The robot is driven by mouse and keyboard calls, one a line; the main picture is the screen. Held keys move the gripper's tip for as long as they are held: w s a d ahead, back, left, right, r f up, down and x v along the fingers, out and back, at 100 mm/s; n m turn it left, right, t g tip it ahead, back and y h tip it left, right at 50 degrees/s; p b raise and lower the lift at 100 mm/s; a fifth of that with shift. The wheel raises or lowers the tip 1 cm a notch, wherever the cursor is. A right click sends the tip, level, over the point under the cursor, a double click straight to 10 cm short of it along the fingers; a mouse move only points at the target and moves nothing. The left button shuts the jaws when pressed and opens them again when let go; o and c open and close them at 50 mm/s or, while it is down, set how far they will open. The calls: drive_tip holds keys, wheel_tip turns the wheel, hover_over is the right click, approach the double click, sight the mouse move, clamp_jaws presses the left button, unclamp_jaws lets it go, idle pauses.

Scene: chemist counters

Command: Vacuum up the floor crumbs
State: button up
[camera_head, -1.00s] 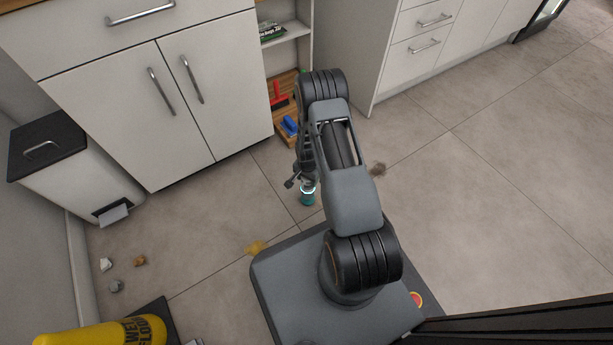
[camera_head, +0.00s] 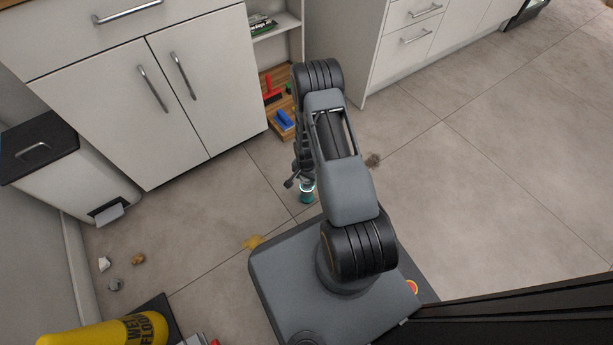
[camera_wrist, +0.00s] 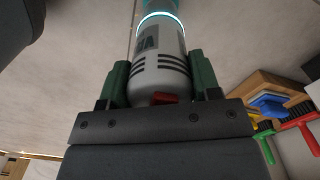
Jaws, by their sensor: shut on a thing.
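My gripper (camera_wrist: 160,82) is shut on a grey handheld vacuum (camera_wrist: 158,52) with a glowing teal ring, its green-edged fingers on both sides of the body. In the head view the vacuum's teal end (camera_head: 307,192) shows low beside my arm, nozzle down; I cannot tell if it touches the floor. A brown crumb patch (camera_head: 373,160) lies on the floor right of my arm. A yellow crumb patch (camera_head: 254,242) lies by my base's left corner. Small lumps lie further left: a whitish one (camera_head: 104,264), a brown one (camera_head: 138,260) and a grey one (camera_head: 115,285).
A pedal bin (camera_head: 65,185) and a white cabinet (camera_head: 140,100) stand at the left. An open shelf holds a red brush (camera_head: 272,92) and a blue brush (camera_head: 284,120). The floor at right is clear.

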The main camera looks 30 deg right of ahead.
drive_tip(key=shift+s+d, duration=0.2)
drive_tip(key=shift+s, duration=1.55)
drive_tip(key=shift+w+d, duration=0.2)
drive_tip(key=shift+d, duration=1.6)
drive_tip(key=shift+w, duration=0.1)
drive_tip(key=shift+w+a+b, duration=0.2)
drive_tip(key=shift+w+b, duration=0.15)
drive_tip(key=shift+w, duration=1.45)
